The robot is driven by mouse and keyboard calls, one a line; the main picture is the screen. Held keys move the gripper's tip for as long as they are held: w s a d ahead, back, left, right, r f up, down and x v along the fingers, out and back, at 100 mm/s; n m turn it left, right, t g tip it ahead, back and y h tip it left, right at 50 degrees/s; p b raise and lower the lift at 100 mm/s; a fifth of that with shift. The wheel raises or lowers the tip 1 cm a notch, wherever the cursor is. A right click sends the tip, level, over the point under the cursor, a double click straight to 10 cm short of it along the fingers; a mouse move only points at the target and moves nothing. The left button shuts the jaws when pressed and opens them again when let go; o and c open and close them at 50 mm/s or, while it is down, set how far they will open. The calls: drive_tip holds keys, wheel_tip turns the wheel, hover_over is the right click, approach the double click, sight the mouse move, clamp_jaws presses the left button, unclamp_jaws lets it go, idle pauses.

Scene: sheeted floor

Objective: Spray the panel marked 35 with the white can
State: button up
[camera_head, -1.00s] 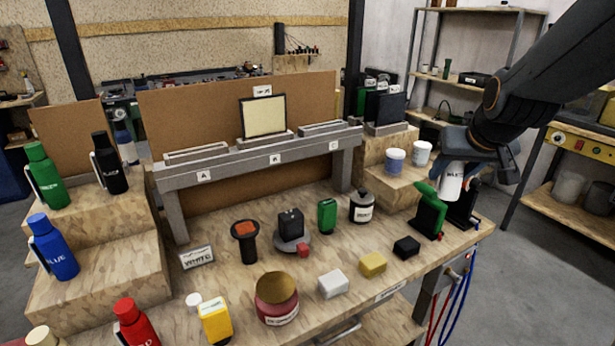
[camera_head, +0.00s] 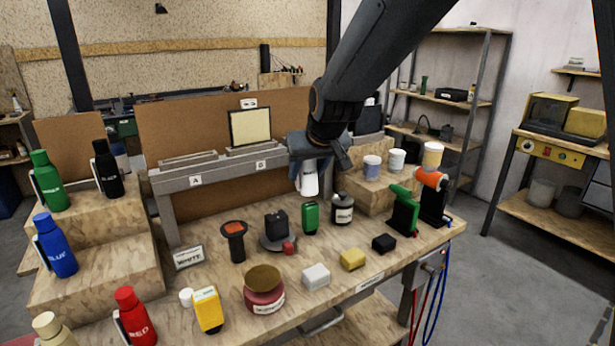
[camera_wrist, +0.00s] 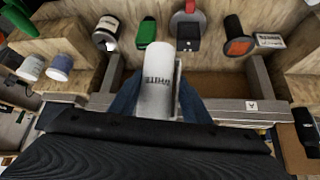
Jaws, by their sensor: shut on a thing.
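The white can (camera_head: 309,180) is held in my gripper (camera_head: 318,158), which is shut on it, above the bench in front of the grey rail's right part. In the wrist view the can (camera_wrist: 158,78) reads WHITE, between the blue fingers of my gripper (camera_wrist: 158,102). A cream panel (camera_head: 250,127) with a dark frame stands upright on the rail near mark B, left of my gripper. The small tag (camera_head: 249,103) above it is too small to read. A dark panel (camera_head: 371,118) is partly hidden behind my arm.
The grey rail (camera_head: 215,176) has A and B marks visible. Green (camera_head: 46,182), black, blue and red bottles stand at the left. Green and orange tools (camera_head: 431,180) stand at the right edge. Several small items cover the bench.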

drive_tip(key=shift+w+a+f+p, duration=0.1)
drive_tip(key=shift+w+a+p, duration=0.25)
drive_tip(key=shift+a, duration=0.1)
drive_tip(key=s+a+b, duration=0.8)
drive_tip(key=s+a, duration=0.3)
drive_tip(key=a, duration=0.5)
drive_tip(key=shift+a, duration=0.1)
drive_tip(key=shift+c, duration=0.5)
